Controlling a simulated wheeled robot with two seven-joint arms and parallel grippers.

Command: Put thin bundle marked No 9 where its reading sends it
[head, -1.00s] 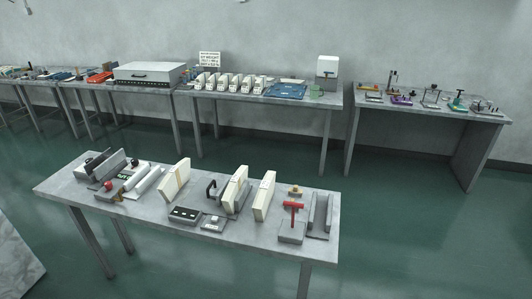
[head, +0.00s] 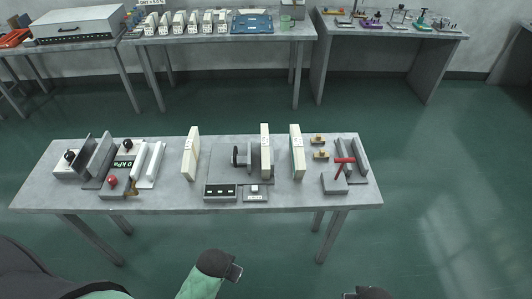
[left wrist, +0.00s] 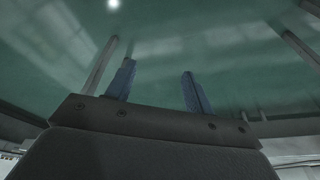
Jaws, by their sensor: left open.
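Three cream upright bundles stand on the near table: a left one (head: 190,155), a middle one (head: 265,150) and a right one (head: 297,155). Their markings are too small to read, so I cannot tell which is No 9. The middle one stands by a grey fixture with a black knob (head: 236,156). A grey device with a red knob has a green display (head: 123,164) that seems to read 0 kPa. My left gripper (head: 236,272) is empty, in front of the table; its fingers stand apart in the left wrist view (left wrist: 158,82). My right gripper (head: 370,293) shows only partly at the bottom edge.
The near table (head: 45,190) also holds a black-faced box (head: 220,192), a small grey unit (head: 255,193), a red-handled tool (head: 343,163) and small brass-coloured pieces (head: 320,155). A back table carries several white holders (head: 192,20) and a blue tray (head: 252,23). Green floor lies between the tables.

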